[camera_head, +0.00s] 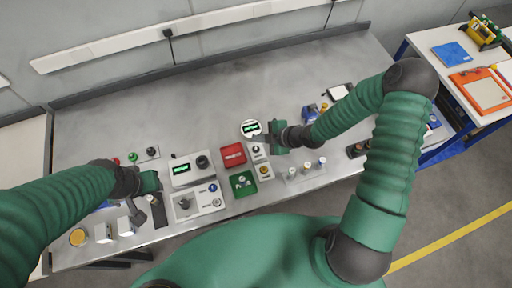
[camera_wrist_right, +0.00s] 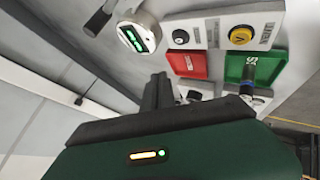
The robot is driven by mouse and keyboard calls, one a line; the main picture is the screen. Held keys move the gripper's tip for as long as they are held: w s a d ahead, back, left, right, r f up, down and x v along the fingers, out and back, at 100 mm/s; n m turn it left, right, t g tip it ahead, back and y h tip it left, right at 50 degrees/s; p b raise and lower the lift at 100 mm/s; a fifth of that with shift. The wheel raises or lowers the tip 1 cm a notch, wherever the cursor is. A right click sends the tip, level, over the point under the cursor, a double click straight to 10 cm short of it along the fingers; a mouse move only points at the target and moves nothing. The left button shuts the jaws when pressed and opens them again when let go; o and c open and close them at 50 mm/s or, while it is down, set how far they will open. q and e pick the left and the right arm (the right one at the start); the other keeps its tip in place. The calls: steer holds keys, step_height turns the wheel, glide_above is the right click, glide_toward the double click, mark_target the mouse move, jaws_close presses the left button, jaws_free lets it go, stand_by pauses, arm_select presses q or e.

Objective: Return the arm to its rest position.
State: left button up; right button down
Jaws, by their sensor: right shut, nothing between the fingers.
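My right arm (camera_head: 390,140) reaches over the grey table from the right and bends at the elbow. Its gripper (camera_head: 262,140) is above the table beside a round white device with a green display (camera_head: 251,129). In the right wrist view the gripper fingers (camera_wrist_right: 158,92) are together with nothing between them. The round device (camera_wrist_right: 138,38) lies beyond them, apart from the fingers. My left arm (camera_head: 60,200) comes in from the left. Its gripper (camera_head: 140,208) is low over the table's left part, and its finger opening is too small to make out.
Near the right gripper are a red tray (camera_head: 233,155), a green tray (camera_head: 243,184) and a white box with a knob (camera_head: 190,170). Several small vials (camera_head: 307,168) stand to the right. The back of the table (camera_head: 220,85) is clear. A second table (camera_head: 445,40) stands at right.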

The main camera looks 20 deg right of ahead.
steer(key=shift+s+d+f+m+h, duration=0.15)
steer(key=shift+s+d+m+h, duration=0.1)
steer(key=shift+d+m+h, duration=0.05)
steer(key=s+d+r+m+g+h+b, duration=0.35)
steer(key=s+d+r+m+h, duration=0.35)
steer(key=m, duration=0.4)
steer(key=s+a+r+m+y+b, duration=0.1)
steer(key=s+a+r+m, duration=0.2)
steer(key=s+m, duration=0.3)
steer(key=shift+s+a+r+b, duration=0.15)
steer(key=shift+s+r+b, duration=0.25)
steer(key=shift+s, duration=0.05)
steer(key=shift+w+g, duration=0.1)
steer(key=shift+g, duration=0.15)
